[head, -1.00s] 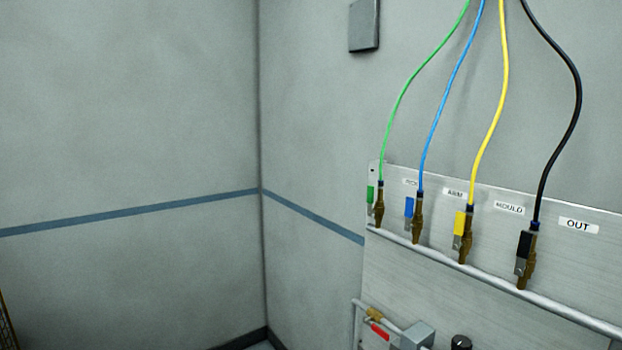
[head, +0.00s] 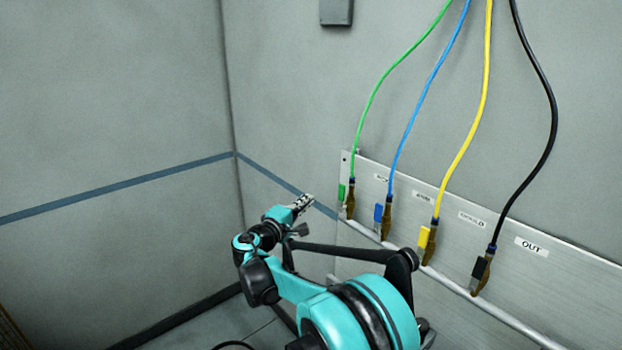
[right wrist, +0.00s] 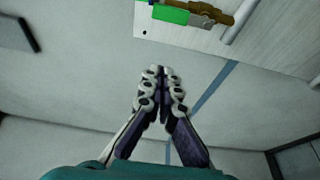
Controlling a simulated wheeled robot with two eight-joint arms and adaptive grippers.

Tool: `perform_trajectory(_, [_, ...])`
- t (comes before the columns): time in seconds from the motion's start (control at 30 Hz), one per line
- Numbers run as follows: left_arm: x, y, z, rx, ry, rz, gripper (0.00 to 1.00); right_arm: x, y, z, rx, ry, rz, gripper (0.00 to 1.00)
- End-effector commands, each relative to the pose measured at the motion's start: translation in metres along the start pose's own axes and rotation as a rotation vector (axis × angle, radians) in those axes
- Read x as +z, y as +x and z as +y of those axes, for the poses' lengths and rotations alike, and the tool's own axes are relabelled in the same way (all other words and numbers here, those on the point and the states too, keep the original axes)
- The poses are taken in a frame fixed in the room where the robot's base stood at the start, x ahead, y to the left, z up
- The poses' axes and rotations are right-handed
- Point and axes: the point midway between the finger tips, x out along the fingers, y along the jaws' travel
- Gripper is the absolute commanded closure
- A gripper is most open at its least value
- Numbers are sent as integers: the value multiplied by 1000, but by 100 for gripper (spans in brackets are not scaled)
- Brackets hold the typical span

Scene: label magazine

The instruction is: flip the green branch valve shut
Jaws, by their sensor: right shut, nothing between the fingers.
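The green branch valve (head: 346,197) is the leftmost brass valve on the metal panel, with a green handle and a green hose (head: 379,93) rising from it. Its green handle also shows at the top of the right wrist view (right wrist: 170,13), lying along the brass body. My right gripper (head: 306,199) is shut and empty, to the left of the green valve and apart from it. In the right wrist view its closed fingertips (right wrist: 160,72) point toward the panel side, below the green handle in the picture. My left gripper is not in view.
Blue (head: 378,213), yellow (head: 424,237) and black (head: 479,269) handled valves stand in a row to the right, each with its hose. A pipe (head: 459,291) runs under them along the panel (head: 560,275). A grey wall box (head: 336,12) hangs above. Bare wall lies left.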

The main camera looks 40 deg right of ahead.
Motion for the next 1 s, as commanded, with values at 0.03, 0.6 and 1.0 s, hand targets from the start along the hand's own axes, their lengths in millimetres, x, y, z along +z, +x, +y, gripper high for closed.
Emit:
perform_trajectory(0.03, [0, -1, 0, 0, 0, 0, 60, 0, 1, 1, 4, -2, -1, 100])
perform_trajectory(0.6, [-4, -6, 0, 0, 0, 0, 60, 1, 29, 2, 3, -2, -5, 100])
perform_trajectory(1.0, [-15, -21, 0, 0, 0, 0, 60, 10, 99, 4, 3, -2, -2, 100])
